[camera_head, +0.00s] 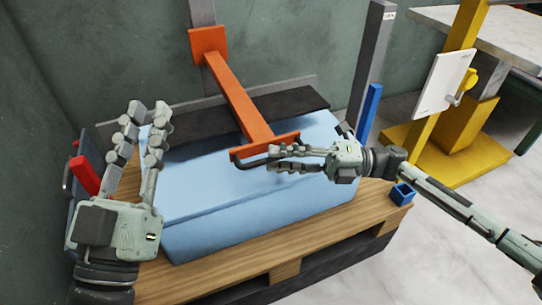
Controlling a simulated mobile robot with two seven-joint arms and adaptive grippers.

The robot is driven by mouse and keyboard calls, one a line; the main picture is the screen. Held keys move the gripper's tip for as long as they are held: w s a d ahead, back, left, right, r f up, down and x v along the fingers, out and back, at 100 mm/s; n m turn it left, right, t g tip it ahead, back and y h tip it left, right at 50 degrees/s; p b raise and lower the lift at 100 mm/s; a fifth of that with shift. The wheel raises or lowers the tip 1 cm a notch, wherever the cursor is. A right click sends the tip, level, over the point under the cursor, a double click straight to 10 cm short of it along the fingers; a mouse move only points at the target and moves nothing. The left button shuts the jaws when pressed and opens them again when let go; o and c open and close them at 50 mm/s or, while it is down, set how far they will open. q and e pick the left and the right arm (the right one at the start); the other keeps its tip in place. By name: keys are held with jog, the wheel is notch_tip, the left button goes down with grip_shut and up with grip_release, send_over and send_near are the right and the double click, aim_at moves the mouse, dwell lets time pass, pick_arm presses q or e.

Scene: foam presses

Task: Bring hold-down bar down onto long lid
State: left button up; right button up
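The orange hold-down bar (238,95) slopes forward from a grey post at the back wall. Its front end has an orange crosspiece and a dark handle (241,160). A long dark board (290,103), which looks like the long lid, lies beneath the bar at the back of the light blue block (240,200). My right gripper (270,159) is at the handle, with one finger on each side of it. Whether the fingers press on it cannot be told. My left gripper (148,108) is open and empty at the left, fingers pointing up, apart from the bar.
The block rests on a wooden pallet-like table (245,262). A red part (84,176) stands behind my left gripper. A blue post (368,112) and small blue bracket (402,194) are at the right. Farther right is a yellow stand (459,125) with a white panel.

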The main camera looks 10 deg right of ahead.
jog(key=shift+x, duration=1.05)
jog(key=shift+c, duration=0.4)
grip_shut()
